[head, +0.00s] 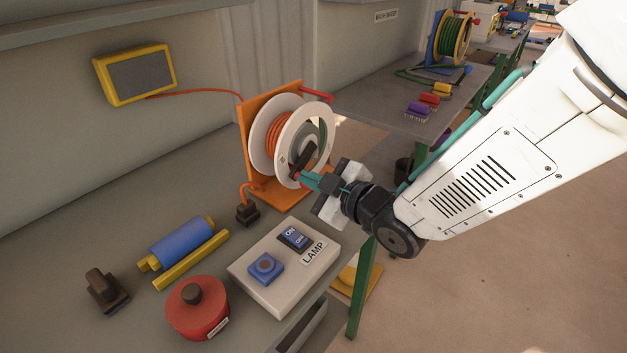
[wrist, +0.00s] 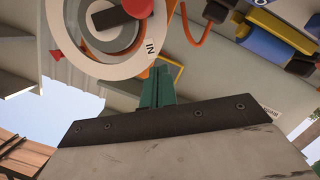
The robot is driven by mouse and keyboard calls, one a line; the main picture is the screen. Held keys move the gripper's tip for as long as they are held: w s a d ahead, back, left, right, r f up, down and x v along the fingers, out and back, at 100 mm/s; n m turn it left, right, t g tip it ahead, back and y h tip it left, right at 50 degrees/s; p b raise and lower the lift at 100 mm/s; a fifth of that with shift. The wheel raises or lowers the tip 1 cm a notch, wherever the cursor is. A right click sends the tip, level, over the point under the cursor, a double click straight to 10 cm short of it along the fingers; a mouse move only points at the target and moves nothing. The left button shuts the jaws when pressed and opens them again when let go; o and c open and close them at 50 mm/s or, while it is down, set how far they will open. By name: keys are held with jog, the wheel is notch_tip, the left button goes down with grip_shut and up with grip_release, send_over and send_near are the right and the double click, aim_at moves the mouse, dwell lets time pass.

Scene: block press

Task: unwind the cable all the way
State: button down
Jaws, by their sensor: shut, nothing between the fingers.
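The cable reel (head: 298,143) has white flanges and stands in an orange frame (head: 246,135) on the bench. Orange cable (head: 276,130) is wound on its drum. A dark crank handle (head: 302,158) is on the near flange. In the wrist view the reel's flange (wrist: 101,71) carries the letters IN, and a red knob (wrist: 138,8) shows beside the fingers. My gripper (head: 304,179) has its teal fingers shut and empty at the lower part of the reel's near face. They also show in the wrist view (wrist: 157,84). Whether they touch the crank, I cannot tell.
An orange cable runs to a yellow-framed lamp (head: 136,74) on the wall. A black plug (head: 248,213) sits below the reel. In front are a switch box (head: 283,278), a red round container (head: 198,308), a blue roll (head: 182,242) and a brown stamp-like block (head: 107,292).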

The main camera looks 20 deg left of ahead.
aim_at(285, 173)
jog(key=x, duration=0.7)
jog(key=shift+a+f, duration=0.15)
jog(key=shift+a, duration=0.05)
jog(key=shift+w+d+f, duration=0.15)
jog(key=shift+w+f, duration=0.25)
jog(key=shift+f, duration=0.15)
jog(key=shift+w+d+f, duration=0.15)
jog(key=shift+w+f, duration=0.25)
jog(key=shift+f, duration=0.1)
jog(key=shift+w+d+f, duration=0.15)
jog(key=shift+w+f, duration=0.15)
jog(key=shift+f, duration=0.25)
